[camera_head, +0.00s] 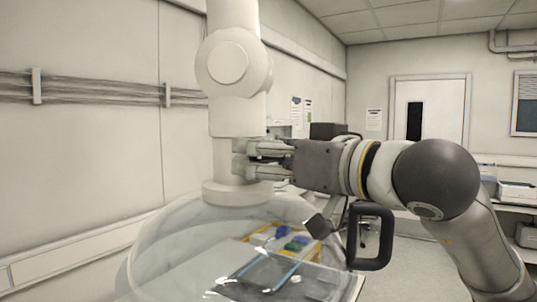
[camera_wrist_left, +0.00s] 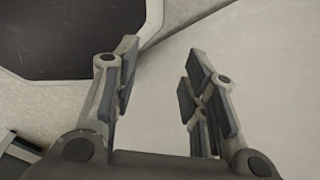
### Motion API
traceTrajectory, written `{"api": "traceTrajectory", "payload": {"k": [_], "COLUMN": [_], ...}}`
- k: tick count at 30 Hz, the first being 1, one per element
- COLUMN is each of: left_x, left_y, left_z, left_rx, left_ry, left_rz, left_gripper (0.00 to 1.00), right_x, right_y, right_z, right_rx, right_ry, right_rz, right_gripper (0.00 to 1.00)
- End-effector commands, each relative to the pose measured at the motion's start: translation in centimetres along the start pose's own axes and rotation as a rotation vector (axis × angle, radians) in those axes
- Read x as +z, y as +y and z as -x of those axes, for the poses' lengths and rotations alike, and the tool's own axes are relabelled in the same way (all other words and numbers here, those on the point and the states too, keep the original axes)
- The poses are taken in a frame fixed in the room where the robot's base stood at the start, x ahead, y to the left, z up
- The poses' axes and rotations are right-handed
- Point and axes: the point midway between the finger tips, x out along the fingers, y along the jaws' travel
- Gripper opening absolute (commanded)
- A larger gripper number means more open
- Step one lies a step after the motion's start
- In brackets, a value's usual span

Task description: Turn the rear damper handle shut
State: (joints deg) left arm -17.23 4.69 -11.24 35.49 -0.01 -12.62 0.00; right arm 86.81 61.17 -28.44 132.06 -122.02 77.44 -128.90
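A white vertical duct (camera_head: 235,110) with a round joint hangs above a clear dome hood (camera_head: 165,250). My right gripper (camera_head: 258,161) reaches in from the right, with its fingers apart and level, pointing at the duct just above the hood's collar. Its fingertips overlap the duct's right side; I cannot tell whether they touch it. No damper handle stands out clearly; one may be hidden at the fingers or blend with the pale duct. My left gripper (camera_wrist_left: 158,80) is open and empty in the left wrist view, over a pale surface. It is not in the head view.
A tray with coloured items (camera_head: 285,245) shows through the hood. The wall with cable runs (camera_head: 100,90) is on the left. A door (camera_head: 430,108) and benches stand at the back right.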

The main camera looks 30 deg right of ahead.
Motion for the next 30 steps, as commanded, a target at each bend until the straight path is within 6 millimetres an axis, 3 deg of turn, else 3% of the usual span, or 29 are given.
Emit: {"api": "traceTrajectory", "payload": {"k": [1, 8, 20, 30], "left_x": [-0.1, -0.2, -0.1, 0.0], "left_y": [0.3, 0.8, 0.4, 0.2], "left_z": [0.0, 0.0, -0.5, -1.8], "left_rx": [0.004, 0.01, 0.005, 0.003], "left_ry": [0.001, 0.003, 0.002, 0.003], "left_rz": [0.001, -0.002, -0.004, -0.003], "left_gripper": [0.4, 0.4, 0.4, 0.4], "right_x": [0.0, 0.0, 0.1, 0.1], "right_y": [0.0, 0.0, 0.0, 0.0], "right_z": [0.0, 0.0, 0.0, 0.0], "right_rx": [0.0, 0.0, 0.0, 0.0], "right_ry": [0.0, 0.0, 0.0, 0.002], "right_rz": [0.0, 0.0, -0.083, -0.356], "right_gripper": [0.62, 0.33, 0.33, 0.33]}}
